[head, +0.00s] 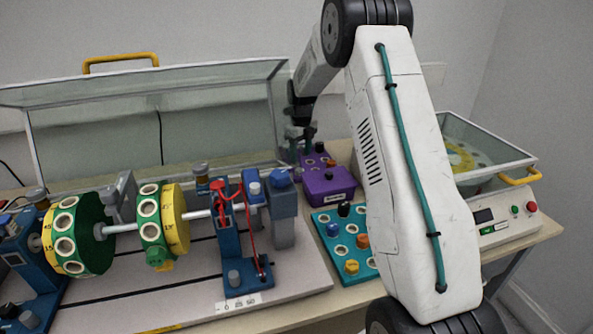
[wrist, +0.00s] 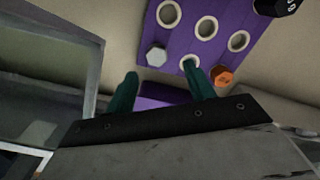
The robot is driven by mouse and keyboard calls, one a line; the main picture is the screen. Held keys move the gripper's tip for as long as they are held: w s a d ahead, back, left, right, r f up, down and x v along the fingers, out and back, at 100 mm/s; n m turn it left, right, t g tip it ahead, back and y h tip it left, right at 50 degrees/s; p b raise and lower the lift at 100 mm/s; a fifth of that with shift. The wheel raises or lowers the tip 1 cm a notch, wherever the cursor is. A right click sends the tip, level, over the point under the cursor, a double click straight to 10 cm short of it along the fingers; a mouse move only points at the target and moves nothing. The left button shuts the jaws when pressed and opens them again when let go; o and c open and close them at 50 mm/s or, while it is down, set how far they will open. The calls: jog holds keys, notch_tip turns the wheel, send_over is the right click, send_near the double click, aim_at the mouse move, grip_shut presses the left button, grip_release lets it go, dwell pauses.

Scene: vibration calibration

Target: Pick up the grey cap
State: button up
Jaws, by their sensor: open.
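The grey cap (wrist: 157,55) is a pale hexagonal piece in the wrist view, at the lower left edge of the holed top of the purple stand (wrist: 190,42). My gripper (wrist: 162,82) has two teal fingers, spread apart and empty. In the picture the cap lies just above the gap between the fingertips, and I see no contact. In the head view my gripper (head: 302,135) is at the back of the table, above the purple stand (head: 328,186). I cannot make out the grey cap there.
An orange cap (wrist: 222,76) sits near the right finger, and a black cap (wrist: 279,5) at the top right. A clear guard (head: 160,125) stands close left of my gripper. A teal tray (head: 325,217) with several caps lies in front of the purple stand.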

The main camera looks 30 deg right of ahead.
jog(key=f, duration=0.5)
jog(key=shift+a+f, duration=0.3)
jog(key=shift+f, duration=0.1)
jog(key=c, duration=1.1)
